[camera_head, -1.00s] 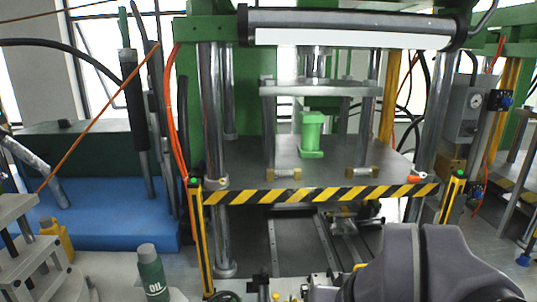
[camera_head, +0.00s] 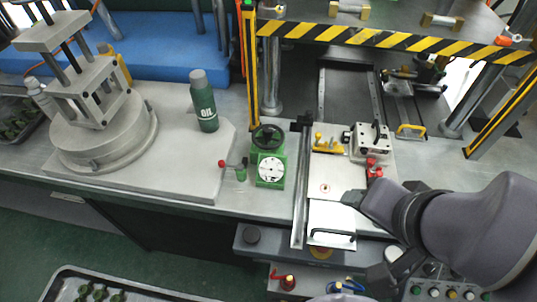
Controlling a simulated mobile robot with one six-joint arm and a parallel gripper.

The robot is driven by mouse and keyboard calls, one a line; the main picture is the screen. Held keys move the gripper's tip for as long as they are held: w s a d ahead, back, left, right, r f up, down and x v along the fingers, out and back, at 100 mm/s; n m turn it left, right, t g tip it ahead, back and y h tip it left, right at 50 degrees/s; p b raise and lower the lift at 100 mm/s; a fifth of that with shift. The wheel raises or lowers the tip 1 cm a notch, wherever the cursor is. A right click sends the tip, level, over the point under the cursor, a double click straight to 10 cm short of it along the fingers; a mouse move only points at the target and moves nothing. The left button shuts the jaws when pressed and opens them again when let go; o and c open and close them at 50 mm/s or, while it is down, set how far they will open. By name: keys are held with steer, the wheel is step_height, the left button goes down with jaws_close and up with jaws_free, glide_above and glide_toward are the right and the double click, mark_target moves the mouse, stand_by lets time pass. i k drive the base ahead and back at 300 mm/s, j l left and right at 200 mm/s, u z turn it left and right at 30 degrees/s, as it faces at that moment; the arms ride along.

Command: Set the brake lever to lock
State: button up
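A small lever with a red ball knob (camera_head: 222,163) stands on a short green post (camera_head: 241,173) on the grey bench, left of the green handwheel unit. It is the likeliest brake lever in view, but I see no lock marking. The knob points left, out from the post. The green unit (camera_head: 270,170) has a black handwheel on top and a white dial on its front. My arm shows at the lower right, over the right side of the bench.
A green oil bottle (camera_head: 204,101) stands behind the lever. A grey round-based fixture (camera_head: 98,118) is at left. A yellow-black barrier (camera_head: 390,40) crosses the press front. A slide rail and plate with a black handle (camera_head: 332,237) lie right of the lever.

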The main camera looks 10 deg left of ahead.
mark_target(222, 163)
steer(key=u, duration=1.25)
